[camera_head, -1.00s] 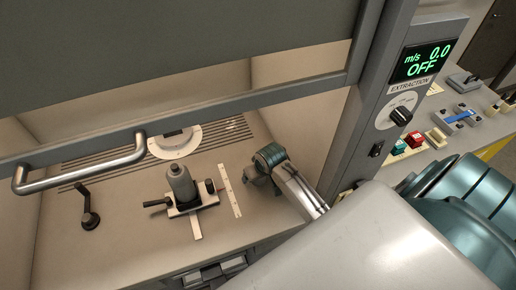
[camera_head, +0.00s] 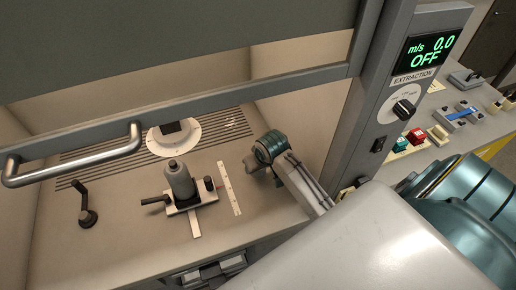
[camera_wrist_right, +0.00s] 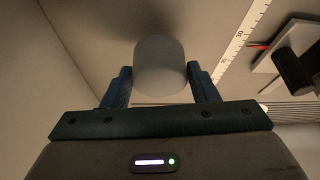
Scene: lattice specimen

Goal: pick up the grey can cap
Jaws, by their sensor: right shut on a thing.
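The grey can cap (camera_wrist_right: 160,66) is a pale, smooth round piece between the two blue fingers of my right gripper (camera_wrist_right: 160,85) in the right wrist view. The gripper is shut on it. In the head view my right wrist (camera_head: 268,148) reaches into the cabinet, right of the ruler strip; its fingers and the cap cannot be made out there. A grey can-like cylinder (camera_head: 179,183) stands upright on a small clamp fixture (camera_head: 193,205) left of the strip. My left gripper is not in view.
The raised sash with its metal handle (camera_head: 75,155) crosses above the opening. A white disc (camera_head: 173,138) lies at the back by slots. A black crank (camera_head: 87,205) stands at left. The right post (camera_head: 350,140) is close to my arm. Floor between crank and fixture is clear.

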